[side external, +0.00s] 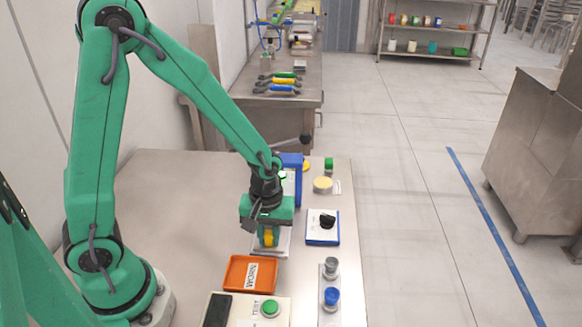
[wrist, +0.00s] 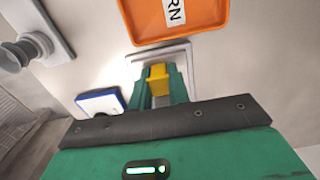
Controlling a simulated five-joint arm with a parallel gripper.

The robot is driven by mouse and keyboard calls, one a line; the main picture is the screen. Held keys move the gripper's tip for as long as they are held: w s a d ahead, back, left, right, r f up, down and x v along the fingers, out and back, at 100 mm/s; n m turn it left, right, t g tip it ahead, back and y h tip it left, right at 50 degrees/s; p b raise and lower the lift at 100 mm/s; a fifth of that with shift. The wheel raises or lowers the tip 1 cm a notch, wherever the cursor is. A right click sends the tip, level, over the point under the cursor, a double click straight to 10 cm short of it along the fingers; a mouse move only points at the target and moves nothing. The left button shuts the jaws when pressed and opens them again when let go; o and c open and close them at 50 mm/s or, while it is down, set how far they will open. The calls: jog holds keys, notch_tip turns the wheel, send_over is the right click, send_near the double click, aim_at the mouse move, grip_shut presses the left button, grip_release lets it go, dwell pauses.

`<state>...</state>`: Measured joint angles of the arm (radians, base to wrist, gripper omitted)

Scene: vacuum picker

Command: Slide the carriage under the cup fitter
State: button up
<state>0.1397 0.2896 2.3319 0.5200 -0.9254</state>
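My gripper (side external: 268,238) points down over a pale grey plate (side external: 284,243), which looks like the carriage. Its green fingers stand on both sides of a yellow block (wrist: 157,78) and appear closed on it, with no clear gap. The plate's raised rim (wrist: 187,55) shows in the wrist view; the fingers hide much of its middle. Whether the yellow block is fixed to the plate cannot be told. A blue stand (side external: 292,165) with a black-knobbed lever (side external: 304,138), likely the cup fitter, stands just behind my gripper, partly hidden by my arm.
An orange tray (side external: 231,273) with a label lies in front of the plate. A box with a green button (side external: 269,308) is nearer. Grey and blue cups (side external: 331,297) and a black-knobbed box (side external: 323,220) stand at right. The table's left side is clear.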

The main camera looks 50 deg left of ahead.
grip_shut()
jog(key=shift+w, duration=0.1)
jog(key=w+a, duration=0.7)
jog(key=shift+w+a, duration=0.2)
jog(key=shift+a, duration=0.05)
jog(key=shift+o, duration=1.7)
grip_release()
jog(key=shift+o, duration=1.3)
jog(key=shift+s+r, duration=0.1)
